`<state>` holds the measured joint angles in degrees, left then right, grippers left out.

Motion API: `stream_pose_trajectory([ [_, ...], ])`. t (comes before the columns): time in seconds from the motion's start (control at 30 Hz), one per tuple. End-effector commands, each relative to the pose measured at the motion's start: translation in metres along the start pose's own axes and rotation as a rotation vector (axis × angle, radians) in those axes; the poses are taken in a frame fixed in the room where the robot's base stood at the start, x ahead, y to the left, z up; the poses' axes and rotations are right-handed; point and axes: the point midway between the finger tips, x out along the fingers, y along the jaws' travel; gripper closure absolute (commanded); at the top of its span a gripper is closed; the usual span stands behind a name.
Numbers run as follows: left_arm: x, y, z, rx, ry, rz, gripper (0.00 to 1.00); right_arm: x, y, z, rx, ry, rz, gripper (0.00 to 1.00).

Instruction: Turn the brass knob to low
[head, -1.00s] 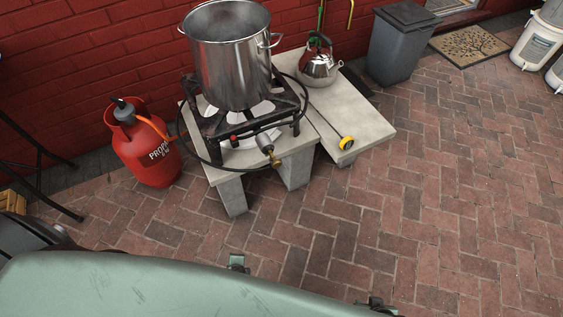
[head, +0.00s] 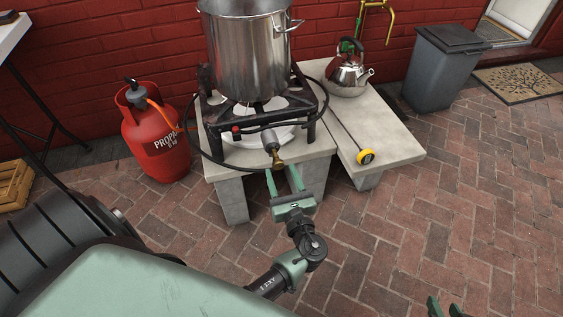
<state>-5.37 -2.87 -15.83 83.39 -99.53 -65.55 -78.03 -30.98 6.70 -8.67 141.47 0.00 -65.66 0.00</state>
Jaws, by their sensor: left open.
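The brass knob (head: 277,161) is at the front end of the valve below the burner's front edge. My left gripper (head: 281,169) has its two green fingers open and pointing at the knob. The fingertips are at or just below the knob, one to each side. I cannot tell whether they touch it. The knob's markings are too small to read. The burner (head: 249,127) stands on a concrete slab and carries a large steel pot (head: 250,55). My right gripper (head: 446,309) shows only its green fingertips at the bottom right edge, apart from each other.
A red propane cylinder (head: 156,140) stands left of the slab, with its hose running to the burner. A kettle (head: 348,75) and a yellow-ended probe (head: 365,157) are on the right slab (head: 397,148). A grey bin (head: 441,68) stands behind.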

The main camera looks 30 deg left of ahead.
Motion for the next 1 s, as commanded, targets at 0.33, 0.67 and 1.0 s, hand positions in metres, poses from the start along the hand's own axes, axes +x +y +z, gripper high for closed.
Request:
stream_pose_trajectory([
  [0.33, 0.053, 0.000, -0.001, -0.002, 0.000, 0.000, 0.48, 0.005, -0.006, -0.046, -0.003, 0.218, -0.013, 0.68],
  [0.67, 0.064, 0.000, -0.001, -0.002, 0.002, -0.001, 0.48, 0.004, -0.007, -0.058, -0.003, 0.269, -0.016, 0.68],
  [1.0, 0.063, 0.000, -0.001, -0.003, 0.003, -0.001, 1.00, 0.004, -0.007, -0.057, -0.003, 0.268, -0.015, 0.68],
])
